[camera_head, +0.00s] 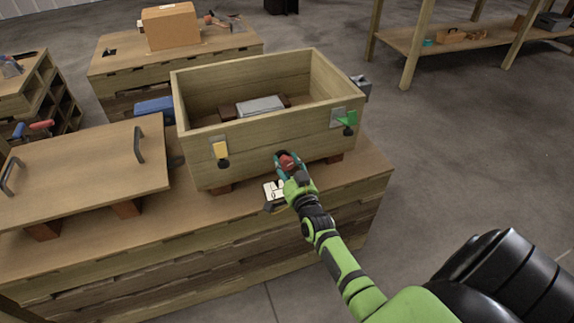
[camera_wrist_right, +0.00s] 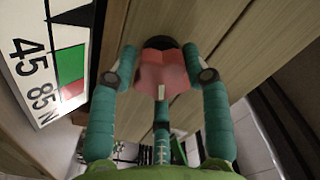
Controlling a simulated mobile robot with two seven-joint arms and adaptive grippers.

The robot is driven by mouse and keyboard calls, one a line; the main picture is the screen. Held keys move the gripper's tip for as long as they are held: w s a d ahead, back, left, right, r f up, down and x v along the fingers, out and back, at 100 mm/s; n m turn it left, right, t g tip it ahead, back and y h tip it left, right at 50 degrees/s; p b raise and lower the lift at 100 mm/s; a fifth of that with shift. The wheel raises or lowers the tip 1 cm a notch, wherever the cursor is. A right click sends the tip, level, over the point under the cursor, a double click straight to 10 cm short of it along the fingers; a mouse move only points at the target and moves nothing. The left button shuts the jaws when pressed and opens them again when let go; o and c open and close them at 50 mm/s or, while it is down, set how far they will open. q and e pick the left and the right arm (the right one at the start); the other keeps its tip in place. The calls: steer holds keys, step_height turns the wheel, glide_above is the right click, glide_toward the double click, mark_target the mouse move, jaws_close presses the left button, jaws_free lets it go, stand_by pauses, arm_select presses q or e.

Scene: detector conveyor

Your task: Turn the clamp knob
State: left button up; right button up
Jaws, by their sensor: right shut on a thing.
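The clamp knob (camera_head: 286,162) is red and sits low on the front wall of an open wooden box. It shows as a pinkish-red lobed knob (camera_wrist_right: 164,72) in the right wrist view. My right gripper (camera_head: 291,167) is at the box front, its teal fingers shut on the knob from both sides. In the right wrist view the right gripper (camera_wrist_right: 163,76) has a finger on each side of the knob, and its third finger lies below. My left gripper is not in view.
The wooden box (camera_head: 265,135) stands on a workbench (camera_head: 366,179). A yellow tag (camera_head: 220,151) and a green latch (camera_head: 348,121) are on its front. A marked card (camera_head: 272,191) lies below the knob; a wooden lid (camera_head: 80,165) rests at left.

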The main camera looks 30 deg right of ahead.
steer(key=o, duration=1.1)
steer(key=shift+a+f, duration=0.4)
steer(key=shift+f, duration=0.1)
steer(key=shift+d+r, duration=0.15)
steer(key=shift+r, duration=0.05)
steer(key=v, duration=1.2)
